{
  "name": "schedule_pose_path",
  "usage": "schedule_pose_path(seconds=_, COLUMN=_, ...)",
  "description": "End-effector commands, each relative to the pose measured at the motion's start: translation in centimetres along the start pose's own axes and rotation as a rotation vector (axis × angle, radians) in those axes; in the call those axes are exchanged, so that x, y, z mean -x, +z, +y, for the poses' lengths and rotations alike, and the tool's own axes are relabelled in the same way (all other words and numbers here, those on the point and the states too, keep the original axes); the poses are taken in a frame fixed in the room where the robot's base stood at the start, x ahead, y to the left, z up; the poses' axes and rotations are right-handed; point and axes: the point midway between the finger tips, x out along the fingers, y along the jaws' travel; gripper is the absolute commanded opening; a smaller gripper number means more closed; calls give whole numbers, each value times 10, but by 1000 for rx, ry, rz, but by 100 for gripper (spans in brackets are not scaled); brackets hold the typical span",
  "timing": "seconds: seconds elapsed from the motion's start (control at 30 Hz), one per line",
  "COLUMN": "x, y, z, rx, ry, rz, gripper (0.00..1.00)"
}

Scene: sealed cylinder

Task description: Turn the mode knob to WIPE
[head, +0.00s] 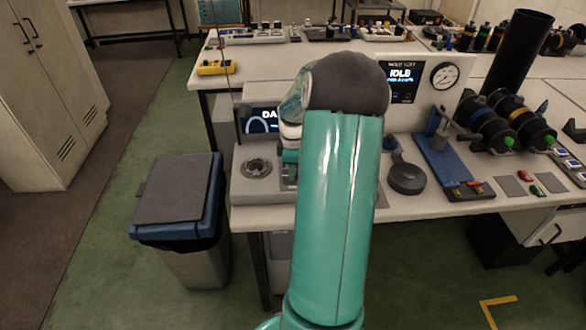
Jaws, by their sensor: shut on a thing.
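My teal arm (335,215) rises through the middle of the head view, and its dark elbow (347,82) bends away from me. Part of my wrist (291,140) shows at the arm's left edge, low over the bench unit (262,197). My gripper's fingers are hidden behind the arm. I cannot make out a mode knob or a WIPE mark; that part of the unit is covered by my arm. A dark screen (258,121) at the unit's back shows letters starting "DA", cut off by my arm. A round metal fitting (257,168) sits on the unit's top.
Right of my arm stand an upright panel with an IDLE screen (401,77), a gauge (444,75), a black round base (406,178) and a blue clamp stand (446,160). A lidded bin (180,200) stands on the floor at left. A yellow box (216,67) lies behind.

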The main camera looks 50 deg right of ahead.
Motion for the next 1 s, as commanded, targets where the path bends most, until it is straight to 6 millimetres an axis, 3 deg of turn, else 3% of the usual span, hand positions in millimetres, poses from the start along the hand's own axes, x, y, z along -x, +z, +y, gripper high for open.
schedule_pose_path(seconds=0.37, x=1, y=-1, z=0, rx=-121, ry=1, rz=0, gripper=4)
schedule_pose_path(seconds=1.0, x=1, y=-1, z=1, rx=-693, ry=2, rz=0, gripper=4)
